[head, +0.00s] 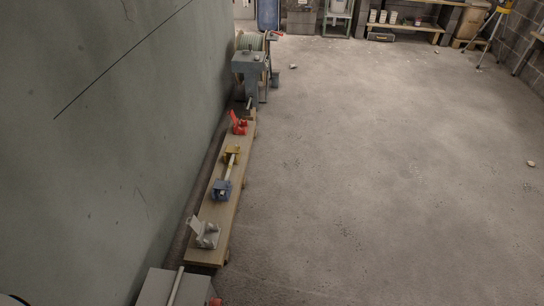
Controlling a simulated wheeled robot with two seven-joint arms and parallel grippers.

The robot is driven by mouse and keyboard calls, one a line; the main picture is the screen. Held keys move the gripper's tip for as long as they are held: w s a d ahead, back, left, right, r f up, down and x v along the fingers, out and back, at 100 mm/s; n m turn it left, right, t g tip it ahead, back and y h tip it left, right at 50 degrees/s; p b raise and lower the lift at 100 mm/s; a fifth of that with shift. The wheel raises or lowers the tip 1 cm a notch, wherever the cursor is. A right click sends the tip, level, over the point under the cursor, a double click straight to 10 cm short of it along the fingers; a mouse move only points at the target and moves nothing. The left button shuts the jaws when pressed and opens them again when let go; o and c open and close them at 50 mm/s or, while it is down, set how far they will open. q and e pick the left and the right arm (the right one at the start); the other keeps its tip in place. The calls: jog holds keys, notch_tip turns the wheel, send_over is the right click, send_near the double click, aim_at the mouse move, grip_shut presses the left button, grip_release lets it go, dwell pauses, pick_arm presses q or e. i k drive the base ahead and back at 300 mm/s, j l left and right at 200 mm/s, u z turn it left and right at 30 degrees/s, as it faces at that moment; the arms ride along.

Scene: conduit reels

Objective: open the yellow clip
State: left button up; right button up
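The yellow clip (233,153) is small and far off in the head view, on a narrow wooden board (238,188) along the foot of the wall. It looks low and compact, with no raised flap that I can make out. A pale conduit (230,168) runs from it to the blue clip (221,190), which also looks compact. The red clip (238,122), beyond the yellow one, has a flap standing up. The grey-white clip (206,234), nearest on the board, also has a raised flap. Neither of my grippers is in view.
A grey machine with a reel (251,60) stands at the board's far end. A grey box (160,287) with a pale rod stands at the near end. The wall (110,130) closes off the left. The concrete floor (370,180) to the right is broadly clear, with a few small stones.

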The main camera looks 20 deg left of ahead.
aim_at(230, 148)
jog(key=i+l+z, duration=0.15)
jog(key=i, duration=0.75)
jog(key=i+l+z, duration=0.1)
jog(key=i, duration=0.75)
